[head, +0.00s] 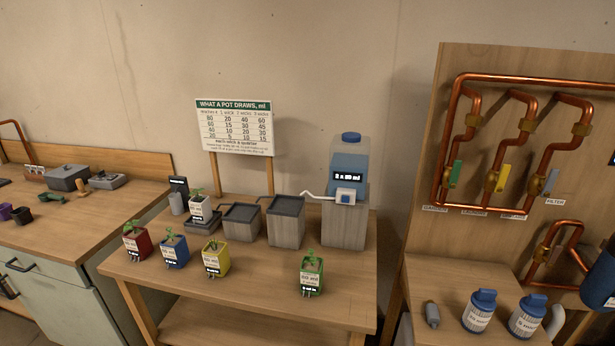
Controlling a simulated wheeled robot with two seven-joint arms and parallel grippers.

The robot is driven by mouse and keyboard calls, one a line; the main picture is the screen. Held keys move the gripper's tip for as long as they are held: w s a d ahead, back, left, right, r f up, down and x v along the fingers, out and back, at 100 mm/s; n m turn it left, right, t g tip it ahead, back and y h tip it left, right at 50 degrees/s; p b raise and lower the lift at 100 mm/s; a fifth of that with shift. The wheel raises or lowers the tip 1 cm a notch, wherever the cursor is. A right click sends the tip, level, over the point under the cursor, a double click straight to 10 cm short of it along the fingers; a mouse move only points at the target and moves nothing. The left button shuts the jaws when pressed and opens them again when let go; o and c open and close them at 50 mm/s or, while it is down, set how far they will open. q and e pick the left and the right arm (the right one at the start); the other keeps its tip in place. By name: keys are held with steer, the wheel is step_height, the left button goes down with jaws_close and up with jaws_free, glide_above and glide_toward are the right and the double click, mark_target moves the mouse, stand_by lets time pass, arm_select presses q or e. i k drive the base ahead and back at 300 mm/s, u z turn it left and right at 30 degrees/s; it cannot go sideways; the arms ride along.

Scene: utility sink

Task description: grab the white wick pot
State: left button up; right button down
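The white wick pot (200,209) holds a small green plant and has a printed label on its front. It stands at the back left of the middle wooden table, on or just behind a low dark-topped block (202,225); I cannot tell exactly which. A dark upright display (179,186) and a small grey cylinder (177,203) are close to its left. Neither of my grippers shows in the head view.
Red (136,241), blue (175,251) and yellow (215,258) pots stand in front of the white one; a green pot (311,274) is further right. Grey tanks (286,228) and a blue-capped bottle (349,165) line the back. The table's front middle (262,292) is clear.

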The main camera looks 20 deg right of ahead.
mark_target(199, 205)
steer(key=u, duration=1.25)
steer(key=i, duration=0.45)
steer(key=z, duration=2.55)
